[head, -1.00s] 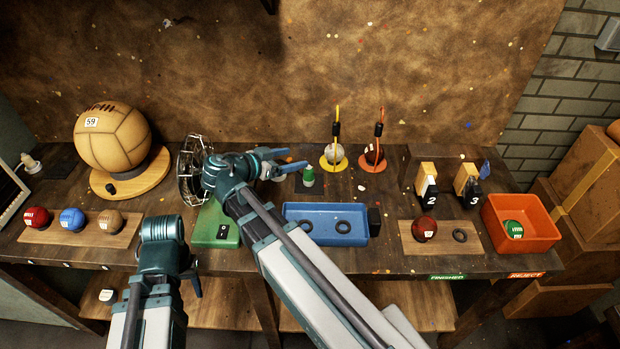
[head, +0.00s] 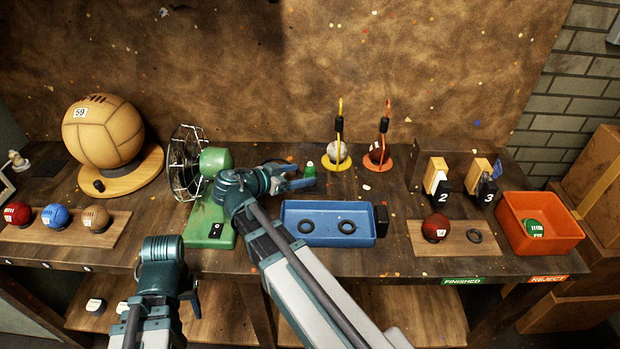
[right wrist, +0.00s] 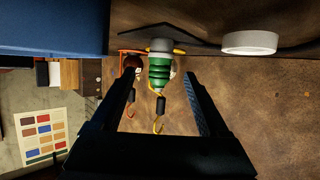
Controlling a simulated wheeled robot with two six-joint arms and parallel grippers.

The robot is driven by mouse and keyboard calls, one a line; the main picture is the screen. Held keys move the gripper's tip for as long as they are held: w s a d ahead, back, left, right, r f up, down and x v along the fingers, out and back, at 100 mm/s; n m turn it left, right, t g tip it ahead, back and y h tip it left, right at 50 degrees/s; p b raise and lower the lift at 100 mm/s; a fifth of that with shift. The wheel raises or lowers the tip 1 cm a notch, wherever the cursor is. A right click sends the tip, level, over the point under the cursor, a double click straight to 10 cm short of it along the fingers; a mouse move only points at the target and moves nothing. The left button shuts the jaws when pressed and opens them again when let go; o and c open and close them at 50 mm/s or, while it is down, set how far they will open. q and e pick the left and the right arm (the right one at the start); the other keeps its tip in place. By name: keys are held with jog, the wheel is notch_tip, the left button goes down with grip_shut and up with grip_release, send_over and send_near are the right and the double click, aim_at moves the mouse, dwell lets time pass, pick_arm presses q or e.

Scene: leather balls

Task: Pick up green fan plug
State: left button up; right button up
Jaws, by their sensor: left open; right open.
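The green fan plug (head: 310,170) stands upright near the back of the bench, just beyond the blue tray. In the right wrist view the plug (right wrist: 160,72), green and ribbed with a grey end, shows between the two fingers, toward their tips. My right gripper (head: 301,177) is open, its fingers pointing right at the plug; whether they touch it cannot be told. The green fan (head: 214,160) with a wire cage stands left of the plug, partly hidden by my right arm. My left gripper (head: 188,300) is low at the bench's front edge, away from the plug.
The blue tray (head: 300,235) with two dark rings lies in front of the plug. Yellow (head: 337,166) and orange (head: 378,160) stands with balls are to its right. A large ball (head: 103,132) sits far left. A red-orange reject bin (head: 560,244) is far right.

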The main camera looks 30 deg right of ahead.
aim_at(306, 173)
jog(key=b+x, duration=0.2)
jog(key=x, duration=0.3)
grip_shut()
dwell(0.4)
